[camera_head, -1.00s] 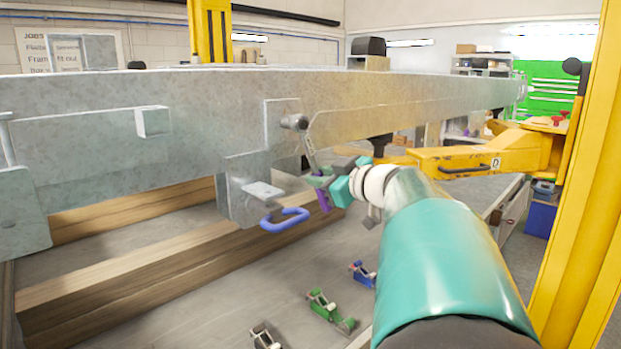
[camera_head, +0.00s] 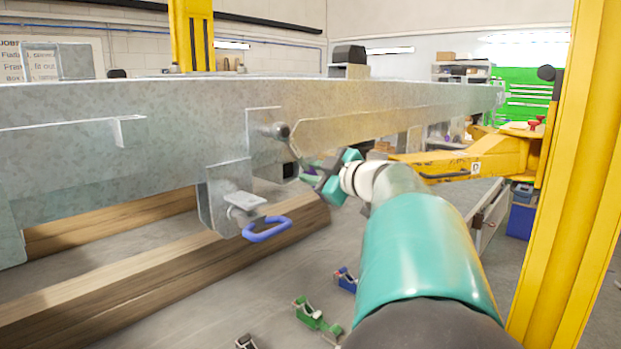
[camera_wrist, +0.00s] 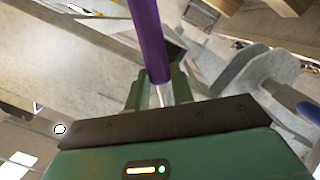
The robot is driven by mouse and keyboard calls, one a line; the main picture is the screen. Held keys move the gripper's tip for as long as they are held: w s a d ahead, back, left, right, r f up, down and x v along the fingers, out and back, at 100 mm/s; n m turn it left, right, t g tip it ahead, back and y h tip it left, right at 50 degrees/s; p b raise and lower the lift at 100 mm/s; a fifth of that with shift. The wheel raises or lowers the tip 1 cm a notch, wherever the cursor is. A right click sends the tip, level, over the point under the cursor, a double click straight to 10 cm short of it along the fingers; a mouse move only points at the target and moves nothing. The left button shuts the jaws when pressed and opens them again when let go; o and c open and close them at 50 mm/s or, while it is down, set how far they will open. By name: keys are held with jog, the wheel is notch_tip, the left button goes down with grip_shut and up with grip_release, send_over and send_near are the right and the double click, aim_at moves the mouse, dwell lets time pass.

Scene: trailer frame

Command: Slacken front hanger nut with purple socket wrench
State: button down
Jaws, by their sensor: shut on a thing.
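My gripper (camera_head: 322,182) is shut on the purple socket wrench, beside the lower edge of the galvanised frame beam. In the wrist view the wrench's purple handle (camera_wrist: 148,40) runs up out of the picture from between the fingers. In the head view only a little purple shows, mostly hidden by my gripper. A thin grey bar rises left from there towards a dark round cylinder (camera_head: 281,131) on the hanger plate (camera_head: 262,118). I cannot tell whether the cylinder is the socket or part of the hanger. The nut itself is not clearly visible.
A blue loop handle (camera_head: 268,230) sticks out below the hanger bracket. Green (camera_head: 312,316) and blue (camera_head: 345,280) clamp-like tools lie on the floor below. Timber beams (camera_head: 150,275) lie under the frame. A yellow post (camera_head: 560,170) and yellow arm (camera_head: 450,160) stand right.

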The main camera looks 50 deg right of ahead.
jog(key=shift+d+r, duration=0.1)
jog(key=shift+d, duration=0.1)
jog(key=shift+d+r+n, duration=0.7)
jog(key=shift+n, duration=0.2)
jog(key=shift+d+r+n+h, duration=0.3)
jog(key=shift+d+r+n, duration=0.2)
jog(key=shift+r+n, duration=0.3)
